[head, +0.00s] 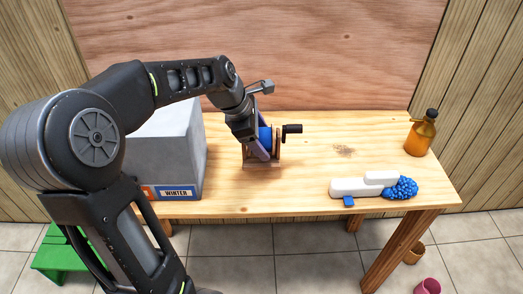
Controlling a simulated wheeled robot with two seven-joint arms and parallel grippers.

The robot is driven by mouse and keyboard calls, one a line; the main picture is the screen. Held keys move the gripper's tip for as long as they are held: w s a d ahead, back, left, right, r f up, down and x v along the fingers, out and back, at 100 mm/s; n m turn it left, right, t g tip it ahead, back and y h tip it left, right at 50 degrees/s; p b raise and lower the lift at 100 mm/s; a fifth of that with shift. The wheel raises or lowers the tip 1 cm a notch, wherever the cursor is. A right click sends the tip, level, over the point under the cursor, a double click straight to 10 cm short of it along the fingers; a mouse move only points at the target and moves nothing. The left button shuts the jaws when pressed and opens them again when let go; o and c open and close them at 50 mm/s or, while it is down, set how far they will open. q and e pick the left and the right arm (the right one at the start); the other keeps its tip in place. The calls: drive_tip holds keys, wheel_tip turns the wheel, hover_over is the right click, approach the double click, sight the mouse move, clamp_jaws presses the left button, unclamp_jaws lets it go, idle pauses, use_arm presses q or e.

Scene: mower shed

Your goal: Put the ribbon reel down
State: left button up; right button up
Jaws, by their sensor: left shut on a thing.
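The ribbon reel (266,135) is in the head view, left of the middle of the wooden table. It shows a blue roll, a brown frame with a flat base, and a black crank handle sticking out to the right. My left gripper (260,148) reaches down onto it from the upper left and is shut on it. The gripper and wrist hide part of the reel. Its base is at or very near the tabletop; I cannot tell whether it touches. My right gripper is not in view.
On the table (310,185), a grey box (182,150) labelled WINTER stands left of the reel. A white brush with blue bristles (400,188) lies at right, and an amber bottle (420,135) stands behind it. Tabletop right of the reel is clear. A green stool (60,252) is on the floor.

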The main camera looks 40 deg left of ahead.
use_arm(q)
drive_tip(key=shift+f, duration=1.8)
drive_tip(key=shift+f, duration=0.1)
drive_tip(key=o, duration=2.1)
drive_tip(key=shift+c, duration=0.2)
drive_tip(key=shift+s+a+r, duration=0.1)
drive_tip(key=shift+s+r, duration=0.05)
drive_tip(key=shift+r, duration=0.4)
drive_tip(key=v, duration=1.1)
